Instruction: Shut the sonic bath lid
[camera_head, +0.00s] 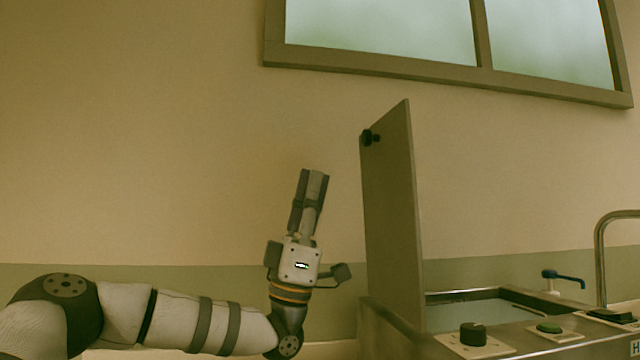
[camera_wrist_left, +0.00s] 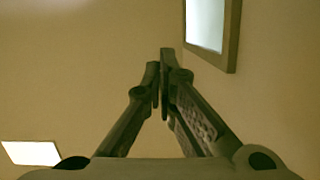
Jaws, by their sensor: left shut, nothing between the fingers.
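The sonic bath (camera_head: 400,335) stands at the lower right in the head view. Its lid (camera_head: 392,215) stands upright, open, on the bath's left side, with a dark knob (camera_head: 370,137) near its top on the left face. The bath's opening (camera_head: 480,305) is uncovered to the right of the lid. My left gripper (camera_head: 314,175) is to the left of the lid, apart from it, pointing up with its fingers shut and empty. The closed fingers also show in the left wrist view (camera_wrist_left: 163,65). My right gripper is not in view.
A blue-handled tap (camera_head: 563,277) and a curved metal spout (camera_head: 602,245) stand at the right. A window (camera_head: 380,30) is in the wall behind. Space above the bath is clear.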

